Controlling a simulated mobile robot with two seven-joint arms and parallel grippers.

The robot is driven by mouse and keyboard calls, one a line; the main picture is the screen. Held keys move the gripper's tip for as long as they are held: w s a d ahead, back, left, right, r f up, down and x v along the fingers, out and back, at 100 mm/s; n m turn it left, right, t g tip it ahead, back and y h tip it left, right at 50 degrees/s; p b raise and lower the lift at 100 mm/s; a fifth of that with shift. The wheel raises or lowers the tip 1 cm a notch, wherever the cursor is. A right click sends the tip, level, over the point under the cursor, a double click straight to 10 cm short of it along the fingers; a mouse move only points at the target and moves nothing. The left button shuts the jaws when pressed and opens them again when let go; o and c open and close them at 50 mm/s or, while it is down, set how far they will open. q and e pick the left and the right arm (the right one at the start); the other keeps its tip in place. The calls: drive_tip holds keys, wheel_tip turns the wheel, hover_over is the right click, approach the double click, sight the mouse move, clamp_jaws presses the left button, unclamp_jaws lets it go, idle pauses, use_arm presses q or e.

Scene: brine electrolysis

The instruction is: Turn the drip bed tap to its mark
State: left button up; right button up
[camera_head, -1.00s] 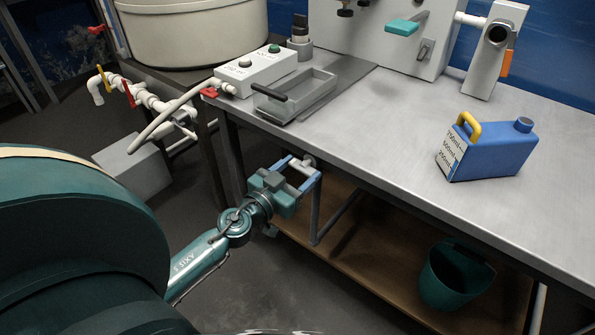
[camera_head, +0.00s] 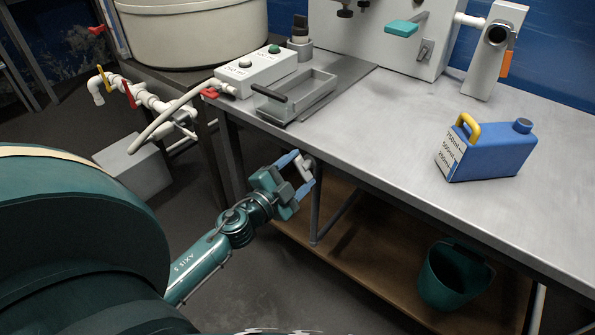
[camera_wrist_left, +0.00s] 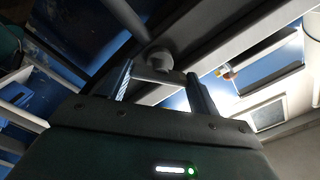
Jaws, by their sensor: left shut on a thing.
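My left gripper (camera_head: 301,172) is at the front edge of the bench, just under the worktop. Its two blue-grey fingers are shut on a pale grey tap handle (camera_head: 304,164), which I take for the drip bed tap. In the left wrist view, the tap's round grey body (camera_wrist_left: 158,60) shows between and beyond the fingers, with a pale bar (camera_wrist_left: 160,76) lying across the gap. The mark for the tap cannot be made out in either view. My right gripper is in neither view.
The grey bench top (camera_head: 375,125) carries a blue jug (camera_head: 495,150), a grey tray (camera_head: 300,97) and a white button box (camera_head: 256,70). A teal bucket (camera_head: 445,280) stands on the brown lower shelf (camera_head: 350,265). A bench leg (camera_head: 315,205) is close to my left gripper.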

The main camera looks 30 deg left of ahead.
use_arm(q)
drive_tip(key=m, duration=0.6)
drive_tip(key=shift+m, duration=0.3)
drive_tip(key=m, duration=1.2)
drive_tip(key=shift+m+b, duration=0.3)
drive_tip(key=shift+m, duration=0.1)
drive_tip(key=m, duration=0.3)
drive_tip(key=shift+m, duration=1.7)
